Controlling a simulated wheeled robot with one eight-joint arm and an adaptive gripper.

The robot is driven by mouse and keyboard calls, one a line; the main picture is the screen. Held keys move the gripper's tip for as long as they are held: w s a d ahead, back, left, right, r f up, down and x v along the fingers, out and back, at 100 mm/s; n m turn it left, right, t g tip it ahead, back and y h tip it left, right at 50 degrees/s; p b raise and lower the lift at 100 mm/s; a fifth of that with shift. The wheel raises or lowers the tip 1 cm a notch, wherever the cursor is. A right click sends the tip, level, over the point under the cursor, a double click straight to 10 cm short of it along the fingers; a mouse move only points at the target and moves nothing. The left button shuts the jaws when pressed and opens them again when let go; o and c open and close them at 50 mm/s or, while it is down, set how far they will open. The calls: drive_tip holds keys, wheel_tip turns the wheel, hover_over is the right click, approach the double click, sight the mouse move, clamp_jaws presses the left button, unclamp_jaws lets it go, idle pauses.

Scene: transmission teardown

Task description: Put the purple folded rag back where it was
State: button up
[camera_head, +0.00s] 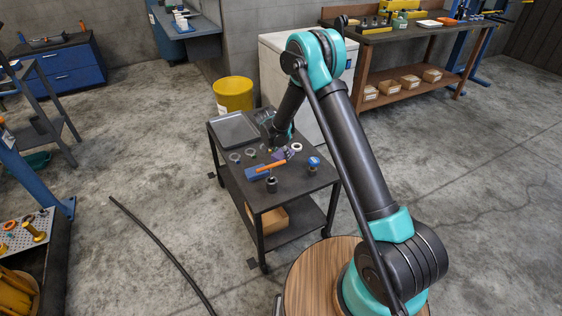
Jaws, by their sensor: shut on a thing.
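The purple folded rag (279,155) is small in the picture, at the middle of the dark cart top (300,186). My gripper (273,148) points down over the cart from the end of the teal and black arm. It is shut on the purple rag, with the rag at its fingertips. Part of the fingers and the rag's far side are hard to make out. I cannot tell whether the rag touches the cart top.
Close by on the cart lie an orange-handled tool (271,167), a blue block (257,174), a dark cylinder (272,185), a blue-topped part (314,162) and several rings. A grey tray (235,130) lies at the far left. A yellow bin (233,94) stands behind.

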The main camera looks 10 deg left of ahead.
drive_tip(key=shift+f, duration=2.4)
drive_tip(key=shift+f, duration=0.1)
drive_tip(key=o, duration=1.1)
